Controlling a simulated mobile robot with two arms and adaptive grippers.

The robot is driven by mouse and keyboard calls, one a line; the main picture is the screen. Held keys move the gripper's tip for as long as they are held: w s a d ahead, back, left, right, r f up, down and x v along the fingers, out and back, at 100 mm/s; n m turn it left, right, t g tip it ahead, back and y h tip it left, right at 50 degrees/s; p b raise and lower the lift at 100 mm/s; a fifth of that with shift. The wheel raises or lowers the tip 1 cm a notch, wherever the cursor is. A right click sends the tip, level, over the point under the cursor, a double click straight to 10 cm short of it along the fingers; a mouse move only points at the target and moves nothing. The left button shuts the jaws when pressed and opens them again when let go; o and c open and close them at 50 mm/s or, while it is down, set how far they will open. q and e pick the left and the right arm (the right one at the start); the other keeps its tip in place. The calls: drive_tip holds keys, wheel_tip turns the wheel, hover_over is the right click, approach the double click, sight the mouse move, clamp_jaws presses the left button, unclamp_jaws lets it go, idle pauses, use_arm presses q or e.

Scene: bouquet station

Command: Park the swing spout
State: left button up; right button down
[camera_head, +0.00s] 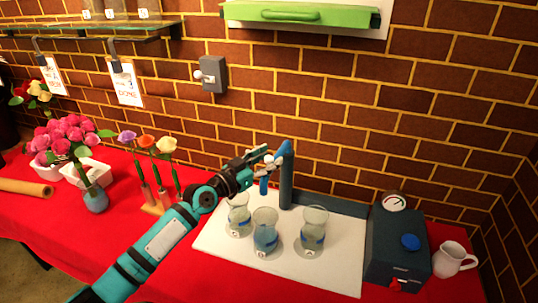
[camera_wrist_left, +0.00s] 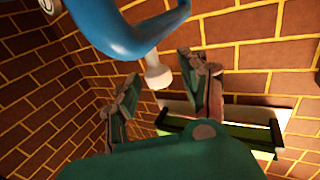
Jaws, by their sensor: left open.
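The blue swing spout (camera_head: 286,150) tops a dark blue post (camera_head: 286,185) at the back of a white board. Its short blue outlet (camera_head: 264,186) hangs over the glasses. My left gripper (camera_head: 264,158) reaches in from the left, close beside the spout. In the left wrist view the spout (camera_wrist_left: 135,38) curves across the top, with a pale knob (camera_wrist_left: 157,74) at its underside. There my left gripper (camera_wrist_left: 162,72) is open, its fingers on either side of the knob. Whether a finger touches the knob I cannot tell. My right gripper is not in view.
Glasses (camera_head: 265,232) stand on the white board (camera_head: 325,272) below my left forearm and the spout. A dark blue box (camera_head: 396,250) with a gauge and a white jug (camera_head: 453,259) stand to the right. Flowers (camera_head: 150,145) stand left. A green-handled unit (camera_head: 300,15) hangs above.

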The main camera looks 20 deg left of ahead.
use_arm(q)
drive_tip(key=shift+w+d, duration=0.1)
drive_tip(key=shift+w, duration=0.15)
clamp_jaws()
